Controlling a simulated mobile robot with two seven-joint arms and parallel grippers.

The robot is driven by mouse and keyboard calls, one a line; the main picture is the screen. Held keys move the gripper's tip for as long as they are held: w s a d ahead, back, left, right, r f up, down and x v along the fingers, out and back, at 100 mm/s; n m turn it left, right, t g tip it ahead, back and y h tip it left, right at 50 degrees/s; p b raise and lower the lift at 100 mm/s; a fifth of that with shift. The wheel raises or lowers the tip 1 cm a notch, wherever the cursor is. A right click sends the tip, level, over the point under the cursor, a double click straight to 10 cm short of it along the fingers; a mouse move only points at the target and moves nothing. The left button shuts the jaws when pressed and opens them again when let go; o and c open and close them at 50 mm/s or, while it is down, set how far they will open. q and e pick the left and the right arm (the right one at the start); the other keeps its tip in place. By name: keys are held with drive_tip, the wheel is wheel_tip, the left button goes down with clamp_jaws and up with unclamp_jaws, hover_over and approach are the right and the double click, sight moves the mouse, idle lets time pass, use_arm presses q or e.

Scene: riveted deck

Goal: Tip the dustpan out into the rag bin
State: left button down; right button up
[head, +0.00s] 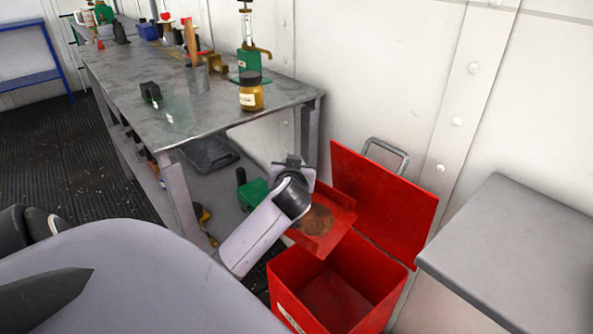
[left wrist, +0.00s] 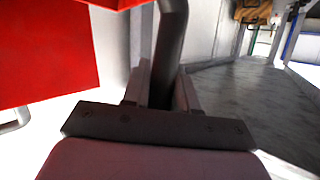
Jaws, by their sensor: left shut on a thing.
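The red dustpan (head: 342,215) is over the back left edge of the rag bin, with a round brown heap of dirt (head: 317,219) on it. How far it tilts is hard to tell. The rag bin (head: 288,287) is a red box with its lid (head: 385,200) standing open against the wall; its visible inside looks empty. My left gripper (head: 293,162) is at the dustpan's back end, partly hidden by my wrist. In the left wrist view its fingers (left wrist: 160,88) are shut on the dark dustpan handle (left wrist: 170,45). My right gripper is not in view.
A metal workbench (head: 205,105) stands left of the bin, with an amber jar (head: 251,94) and a green pump bottle (head: 248,62) near its close end. A green item (head: 253,193) is on its lower shelf. A grey surface (head: 510,245) juts in right of the bin.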

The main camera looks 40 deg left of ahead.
use_arm(q)
drive_tip(key=shift+d+f+m+y+b, duration=0.3)
drive_tip(key=shift+d+m+y+b, duration=0.1)
drive_tip(key=shift+d+b, duration=0.5)
drive_tip(key=w+d+m+t+y+b, duration=0.1)
drive_tip(key=d+m+t+y+b, duration=0.2)
drive_tip(key=d+m+b, duration=0.2)
drive_tip(key=shift+w+d+f+y+b, duration=0.4)
drive_tip(key=shift+d+b, duration=1.1)
drive_tip(key=shift+d, duration=1.4)
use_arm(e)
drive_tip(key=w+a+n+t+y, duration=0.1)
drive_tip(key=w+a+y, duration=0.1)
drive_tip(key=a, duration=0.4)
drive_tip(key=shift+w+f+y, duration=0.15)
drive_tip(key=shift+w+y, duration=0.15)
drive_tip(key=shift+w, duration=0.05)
use_arm(q)
drive_tip(key=shift+s, duration=0.1)
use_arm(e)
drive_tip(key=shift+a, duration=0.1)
use_arm(q)
drive_tip(key=shift+r, duration=0.1)
